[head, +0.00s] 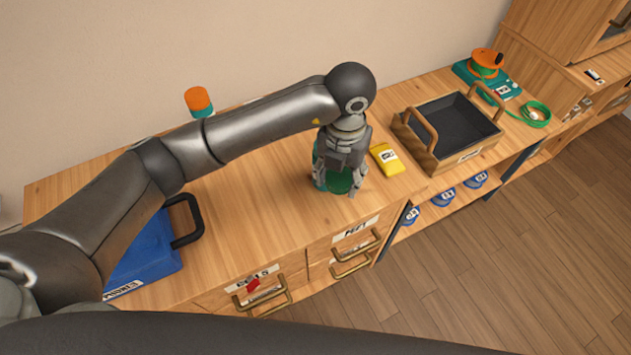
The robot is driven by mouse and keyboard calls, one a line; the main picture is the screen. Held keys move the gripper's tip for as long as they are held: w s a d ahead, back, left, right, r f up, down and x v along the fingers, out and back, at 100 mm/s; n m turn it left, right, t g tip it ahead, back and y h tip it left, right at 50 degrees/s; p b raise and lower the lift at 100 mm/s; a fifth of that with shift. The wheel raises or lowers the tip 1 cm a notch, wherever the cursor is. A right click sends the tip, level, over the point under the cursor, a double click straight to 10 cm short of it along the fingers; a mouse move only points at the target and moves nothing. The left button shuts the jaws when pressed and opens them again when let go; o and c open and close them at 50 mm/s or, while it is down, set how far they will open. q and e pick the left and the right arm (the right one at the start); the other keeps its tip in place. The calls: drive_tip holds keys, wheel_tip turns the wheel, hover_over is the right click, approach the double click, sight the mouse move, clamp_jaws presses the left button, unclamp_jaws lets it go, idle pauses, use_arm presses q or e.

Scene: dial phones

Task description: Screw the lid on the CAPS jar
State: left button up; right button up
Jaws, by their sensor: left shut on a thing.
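A green jar (321,181) stands upright on the wooden worktop, near its front edge and left of a yellow case. My left gripper (341,184) points down over it, with its fingers around its upper part, shut on it. The gripper covers most of the jar, so I cannot make out a separate lid or read a CAPS label. Whether the fingers are on the lid or on the jar's body is unclear. My right gripper is not in view.
The yellow case (386,159) lies close right of the jar. A handled wooden tray (455,155) stands further right, before a green-orange device (486,66) and a green coil (536,114). A blue case (150,250) and an orange-topped item (198,101) are left. Drawers (262,288) are below.

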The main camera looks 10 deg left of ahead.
use_arm(q)
drive_tip(key=shift+d+r, duration=0.2)
drive_tip(key=shift+d, duration=0.3)
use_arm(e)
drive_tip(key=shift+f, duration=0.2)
